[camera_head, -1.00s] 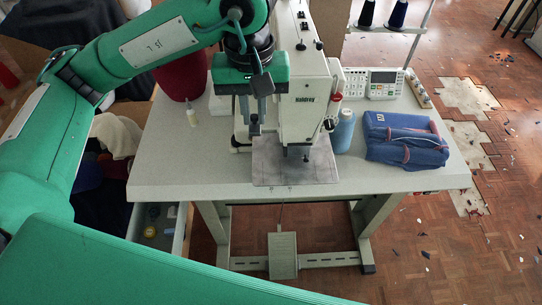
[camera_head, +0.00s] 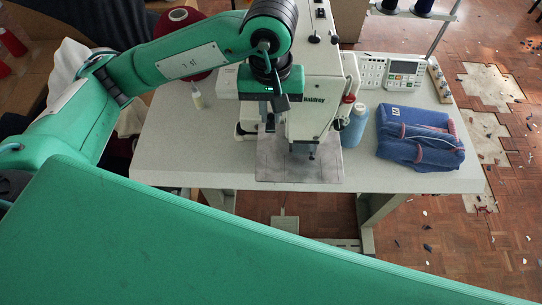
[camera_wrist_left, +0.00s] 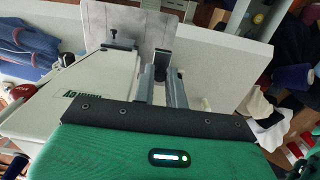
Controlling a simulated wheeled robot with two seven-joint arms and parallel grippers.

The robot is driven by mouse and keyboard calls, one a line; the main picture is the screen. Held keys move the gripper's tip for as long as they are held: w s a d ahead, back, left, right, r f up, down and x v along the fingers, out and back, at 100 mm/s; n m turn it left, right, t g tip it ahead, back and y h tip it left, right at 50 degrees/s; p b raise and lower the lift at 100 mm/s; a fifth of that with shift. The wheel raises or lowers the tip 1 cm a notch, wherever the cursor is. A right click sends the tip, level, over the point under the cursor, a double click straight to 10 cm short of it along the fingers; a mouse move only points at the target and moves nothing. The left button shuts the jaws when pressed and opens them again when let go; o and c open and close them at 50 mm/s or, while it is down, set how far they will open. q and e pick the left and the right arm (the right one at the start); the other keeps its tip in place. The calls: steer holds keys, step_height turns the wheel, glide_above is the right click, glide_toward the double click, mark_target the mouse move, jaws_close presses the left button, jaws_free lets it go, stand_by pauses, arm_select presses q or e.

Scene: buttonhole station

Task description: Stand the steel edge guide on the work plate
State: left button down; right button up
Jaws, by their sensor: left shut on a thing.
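The work plate (camera_head: 300,172) is a grey metal sheet at the front of the sewing machine, flat on the table. It also shows at the top of the left wrist view (camera_wrist_left: 125,17). My left gripper (camera_head: 269,122) is over the plate's back left part, beside the machine head, fingers pointing down. In the left wrist view its fingers (camera_wrist_left: 162,76) are shut on a small grey metal piece, which I take for the steel edge guide (camera_wrist_left: 162,58). Most of the guide is hidden by the fingers. I cannot tell whether it touches the plate. My right gripper is not in view.
The white sewing machine (camera_head: 307,115) stands close on the gripper's right. A small white bottle (camera_head: 197,97) and a red thread cone (camera_head: 180,22) are left. The table's front left (camera_head: 205,160) is clear.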

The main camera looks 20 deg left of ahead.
arm_select(q)
steer(key=f+p, duration=0.2)
steer(key=f, duration=0.7)
steer(key=f+p, duration=0.3)
steer(key=f, duration=0.7)
steer(key=shift+s+f, duration=0.2)
steer(key=shift+f, duration=0.1)
steer(key=shift+f, duration=0.2)
steer(key=c, duration=1.4)
jaws_free()
steer(key=shift+r, duration=0.1)
steer(key=shift+c, duration=0.2)
